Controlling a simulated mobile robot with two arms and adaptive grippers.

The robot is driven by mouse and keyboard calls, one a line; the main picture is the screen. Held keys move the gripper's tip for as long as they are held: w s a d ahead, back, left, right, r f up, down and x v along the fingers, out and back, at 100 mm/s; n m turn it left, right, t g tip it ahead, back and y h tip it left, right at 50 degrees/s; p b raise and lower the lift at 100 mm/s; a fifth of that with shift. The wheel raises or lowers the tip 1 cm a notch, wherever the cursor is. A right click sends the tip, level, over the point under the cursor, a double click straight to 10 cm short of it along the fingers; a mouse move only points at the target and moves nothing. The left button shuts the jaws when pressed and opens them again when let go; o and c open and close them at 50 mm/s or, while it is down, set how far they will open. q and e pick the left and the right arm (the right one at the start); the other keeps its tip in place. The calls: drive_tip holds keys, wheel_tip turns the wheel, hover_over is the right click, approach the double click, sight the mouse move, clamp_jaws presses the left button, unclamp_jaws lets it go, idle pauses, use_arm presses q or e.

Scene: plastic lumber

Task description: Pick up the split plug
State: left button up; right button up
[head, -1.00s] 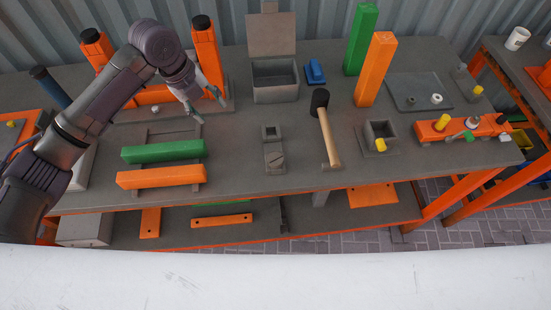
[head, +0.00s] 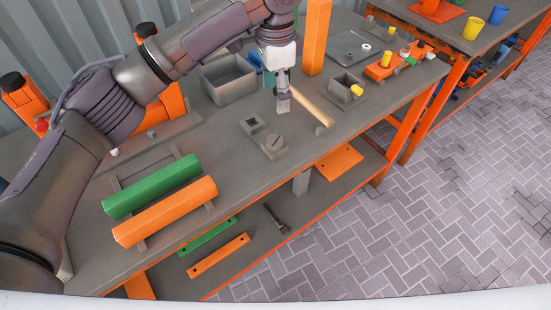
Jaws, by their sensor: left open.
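A grey round piece with a slit across its top, which looks like the split plug (head: 275,142), sits on a small grey block (head: 271,155) near the middle of the workbench. My left gripper (head: 284,107) points down a little above and behind it, next to the hammer. The gripper is open, and nothing shows between its fingers, which are seen nearly edge-on. It is apart from the plug. My right gripper is not in view.
A small square grey socket (head: 253,124) stands beside the plug's block. A hammer handle (head: 311,107) lies just right of my gripper. Green (head: 152,186) and orange (head: 165,211) beams lie at the left front. An open grey box (head: 228,84) stands behind.

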use_arm(q)
approach(275, 140)
drive_tip(key=shift+w+d+f, duration=0.35)
drive_tip(key=shift+w+d, duration=0.1)
drive_tip(key=shift+d, duration=0.15)
wheel_tip(275, 140, down, 2)
drive_tip(key=shift+a+f+p, duration=0.1)
drive_tip(key=shift+f+p, duration=0.1)
drive_tip(key=shift+p, duration=0.1)
drive_tip(key=shift+s+f, duration=0.1)
drive_tip(key=shift+f, duration=0.4)
drive_tip(key=f, duration=0.3)
drive_tip(key=a+f+p, duration=0.1)
drive_tip(key=shift+s+f, duration=0.2)
drive_tip(key=shift+s, duration=0.2)
drive_tip(key=shift+f, duration=0.25)
drive_tip(key=shift+d, duration=0.15)
drive_tip(key=c, duration=1.1)
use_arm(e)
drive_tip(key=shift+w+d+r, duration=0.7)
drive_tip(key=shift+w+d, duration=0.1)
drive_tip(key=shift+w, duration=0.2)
use_arm(q)
drive_tip(key=shift+c, duration=0.2)
